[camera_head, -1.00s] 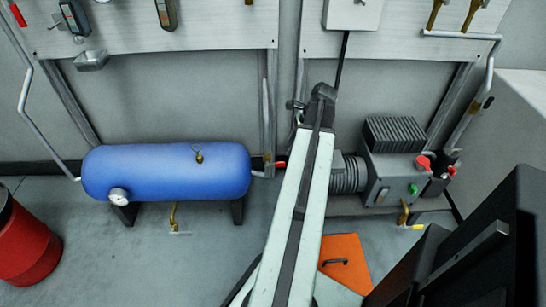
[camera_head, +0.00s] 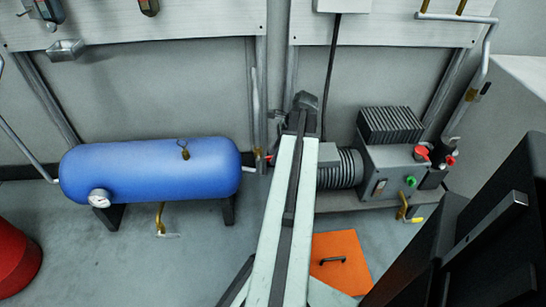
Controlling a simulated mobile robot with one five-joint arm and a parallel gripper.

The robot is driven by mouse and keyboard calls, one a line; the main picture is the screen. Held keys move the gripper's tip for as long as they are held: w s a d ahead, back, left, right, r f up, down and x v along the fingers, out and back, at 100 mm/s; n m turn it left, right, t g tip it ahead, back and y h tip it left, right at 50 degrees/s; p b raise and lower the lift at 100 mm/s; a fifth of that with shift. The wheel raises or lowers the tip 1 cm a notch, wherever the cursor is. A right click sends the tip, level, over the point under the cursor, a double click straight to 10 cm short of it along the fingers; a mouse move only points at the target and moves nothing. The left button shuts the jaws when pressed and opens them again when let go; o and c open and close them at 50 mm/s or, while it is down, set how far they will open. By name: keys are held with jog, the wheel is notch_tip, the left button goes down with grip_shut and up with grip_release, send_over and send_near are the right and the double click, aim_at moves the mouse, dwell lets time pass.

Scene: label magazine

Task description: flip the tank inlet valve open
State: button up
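The blue tank (camera_head: 150,170) lies on its side at the left, on dark feet, with a round gauge on its front. A small red handle (camera_head: 268,157) shows at the pipe by the tank's right end, partly hidden by my arm; I take it as the tank inlet valve. How the handle is turned is too small to tell. My arm reaches up the middle of the view. My gripper (camera_head: 277,114) shows only as a small grey part left of the arm's end, above the red handle. I see nothing held, and its fingers are not clear.
A grey compressor (camera_head: 385,165) with red knobs and a green button stands right of my arm. An orange mat (camera_head: 340,262) with a dark handle lies on the floor. A red drum (camera_head: 15,262) is at the lower left. A thin upright pipe (camera_head: 255,95) stands behind the arm's end.

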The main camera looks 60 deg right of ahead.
grip_shut()
jog(key=shift+a+r, duration=0.1)
dwell(1.2)
